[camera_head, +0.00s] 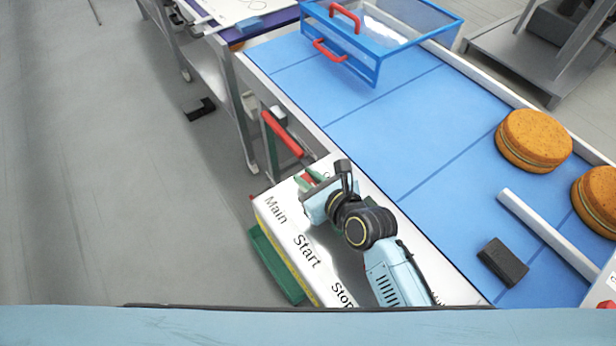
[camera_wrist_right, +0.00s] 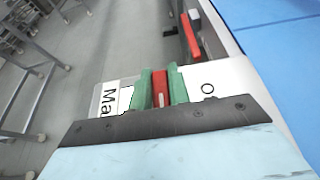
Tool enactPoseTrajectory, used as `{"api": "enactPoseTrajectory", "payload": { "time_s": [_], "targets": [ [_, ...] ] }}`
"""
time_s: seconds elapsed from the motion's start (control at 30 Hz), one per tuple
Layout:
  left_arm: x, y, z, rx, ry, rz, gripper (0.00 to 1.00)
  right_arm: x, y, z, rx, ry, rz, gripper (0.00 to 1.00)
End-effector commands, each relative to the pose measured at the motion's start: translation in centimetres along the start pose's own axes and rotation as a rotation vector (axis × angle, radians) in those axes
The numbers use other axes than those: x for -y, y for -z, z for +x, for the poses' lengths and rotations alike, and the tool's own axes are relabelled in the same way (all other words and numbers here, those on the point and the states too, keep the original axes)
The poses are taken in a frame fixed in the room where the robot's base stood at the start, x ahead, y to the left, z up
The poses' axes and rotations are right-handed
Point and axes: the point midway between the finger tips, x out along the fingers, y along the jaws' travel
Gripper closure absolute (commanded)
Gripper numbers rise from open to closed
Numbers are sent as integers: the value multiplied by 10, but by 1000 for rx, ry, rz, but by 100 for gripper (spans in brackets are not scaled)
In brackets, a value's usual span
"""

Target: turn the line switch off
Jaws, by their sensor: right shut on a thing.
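The control box (camera_head: 283,248) beside the conveyor has a white top lettered Main, Start and Stop. The red switch lever (camera_wrist_right: 160,88) stands up from this top near the word Main, with an "O" mark on the other side of it in the right wrist view. My right gripper (camera_head: 309,180) is at the box's far end. Its green fingers (camera_wrist_right: 160,87) are shut on the red lever, one on each side. The lever's base is hidden by the gripper. My left gripper is in neither view.
A red-handled lever (camera_head: 283,134) stands just beyond the box at the conveyor's side. The blue conveyor (camera_head: 390,130) carries a clear blue-framed guard (camera_head: 376,45), filled rounds (camera_head: 534,140) and a black block (camera_head: 503,262). Grey floor lies open at left.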

Motion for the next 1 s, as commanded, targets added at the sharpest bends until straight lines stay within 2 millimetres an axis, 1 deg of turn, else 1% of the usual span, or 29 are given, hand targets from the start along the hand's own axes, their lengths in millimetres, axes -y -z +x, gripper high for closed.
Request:
{"api": "enactPoseTrajectory", "payload": {
  "time_s": [0.17, 0.37, 1.0],
  "targets": [
    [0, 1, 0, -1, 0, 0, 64, 0, 1, 0, -3, -41, -20, 100],
    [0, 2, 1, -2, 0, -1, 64, 1, 1, 0, -2, -146, -65, 100],
    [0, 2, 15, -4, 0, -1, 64, -2, 1, 0, -2, -697, -291, 100]
  ]
}}
